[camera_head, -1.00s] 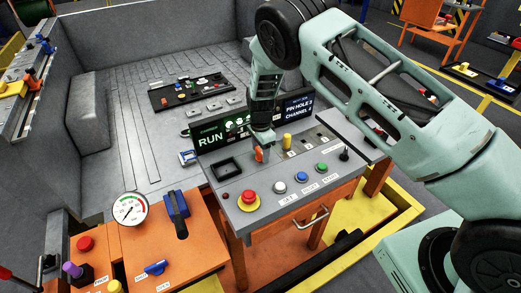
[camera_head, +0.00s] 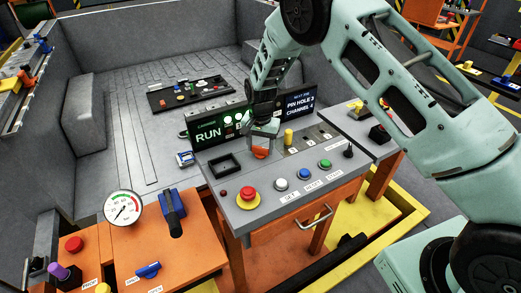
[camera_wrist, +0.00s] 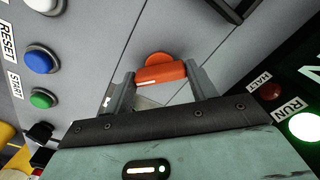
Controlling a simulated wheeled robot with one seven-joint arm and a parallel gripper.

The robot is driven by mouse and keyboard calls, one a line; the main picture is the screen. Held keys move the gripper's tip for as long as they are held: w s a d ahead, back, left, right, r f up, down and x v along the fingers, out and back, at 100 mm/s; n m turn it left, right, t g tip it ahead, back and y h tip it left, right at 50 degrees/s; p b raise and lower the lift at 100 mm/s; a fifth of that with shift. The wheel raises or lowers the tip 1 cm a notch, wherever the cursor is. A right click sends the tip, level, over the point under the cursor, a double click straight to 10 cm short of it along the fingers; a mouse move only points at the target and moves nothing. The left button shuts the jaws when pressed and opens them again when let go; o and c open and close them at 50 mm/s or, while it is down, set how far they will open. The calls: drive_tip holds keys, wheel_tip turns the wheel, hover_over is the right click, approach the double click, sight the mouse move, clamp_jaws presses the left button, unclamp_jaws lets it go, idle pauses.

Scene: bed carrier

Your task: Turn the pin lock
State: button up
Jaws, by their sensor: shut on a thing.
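The orange turn handle (camera_head: 261,153), which looks like the pin lock, stands on the grey top of the console (camera_head: 237,196), in front of the display. My gripper (camera_head: 262,144) comes down on it from above and hides part of it. In the wrist view the orange bar (camera_wrist: 161,73) lies crosswise between my two fingers, one at each end, with a round orange part just behind it. My gripper is shut on this handle. No label for the handle is readable.
A yellow pin (camera_head: 288,136) stands close to the right of my gripper. A red stop button (camera_head: 248,195) and white, blue and green buttons line the front edge. The green RUN screen (camera_head: 210,133) and the PIN HOLE 3 display (camera_head: 299,104) stand close behind.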

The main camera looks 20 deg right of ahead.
sight(261, 147)
drive_tip(key=n+b, duration=0.2)
drive_tip(key=n, duration=0.2)
drive_tip(key=shift+n, duration=0.3)
drive_tip(key=n+b, duration=0.1)
drive_tip(key=n, duration=0.3)
drive_tip(key=shift+n, duration=0.3)
drive_tip(key=o, duration=1)
wheel_tip(261, 147, up, 18)
drive_tip(key=b, duration=0.3)
drive_tip(key=shift+f, duration=0.25)
